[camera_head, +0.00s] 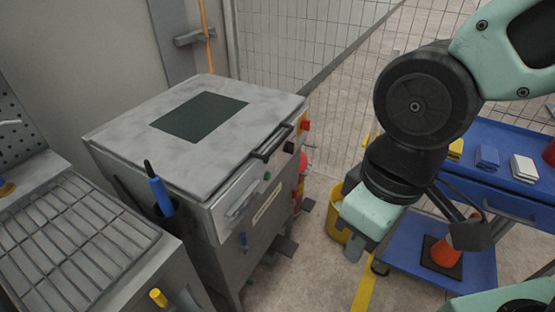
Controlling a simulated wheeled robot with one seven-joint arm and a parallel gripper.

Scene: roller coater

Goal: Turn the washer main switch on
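The grey washer (192,165) stands left of centre, its lid closed, with a dark square panel on top. A red switch on a yellow plate (305,125) sits high at the right end of its front panel. A black knob (289,147) and a green button (267,175) are lower and to the left. Which way the red switch is turned is too small to tell. My gripper (358,250) hangs right of the washer, apart from it, pointing down. Its fingers are small and partly hidden by its pale green body, so its opening is unclear. I see nothing held.
A yellow bucket (337,222) is behind my gripper. A red cylinder (299,190) is beside the washer. A wire fence (290,50) closes the back. A slatted metal table (75,240) is front left.

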